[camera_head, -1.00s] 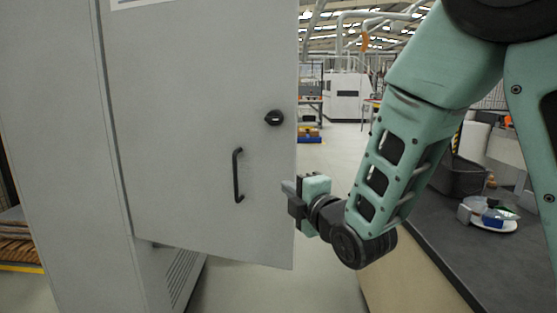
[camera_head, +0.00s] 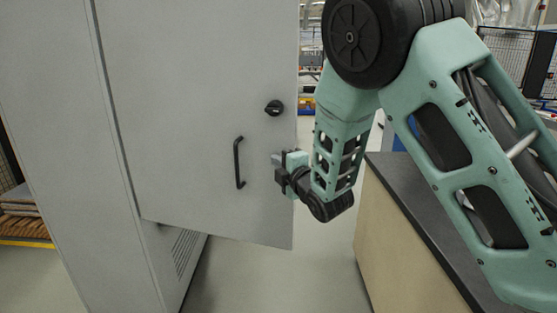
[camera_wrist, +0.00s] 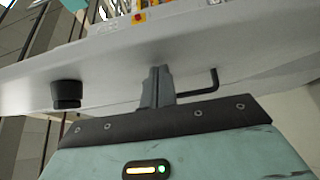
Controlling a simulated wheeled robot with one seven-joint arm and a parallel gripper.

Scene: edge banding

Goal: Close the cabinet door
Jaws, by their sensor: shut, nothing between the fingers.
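The grey cabinet door (camera_head: 190,110) stands ajar in the head view, its free right edge swung out from the cabinet (camera_head: 55,130). It has a black bar handle (camera_head: 238,163) and a black round knob (camera_head: 274,108). My gripper (camera_head: 278,158) is shut and empty, right of the handle and below the knob, in front of the door near its free edge. In the wrist view my fingertips (camera_wrist: 157,75) point at the door face, between the knob (camera_wrist: 66,94) and the handle (camera_wrist: 212,82). I cannot tell whether they touch the door.
A counter with a dark top (camera_head: 415,205) stands to the right, beneath my arm. Open floor (camera_head: 320,250) lies between the door and the counter. A stack of boards (camera_head: 22,225) is at the far left.

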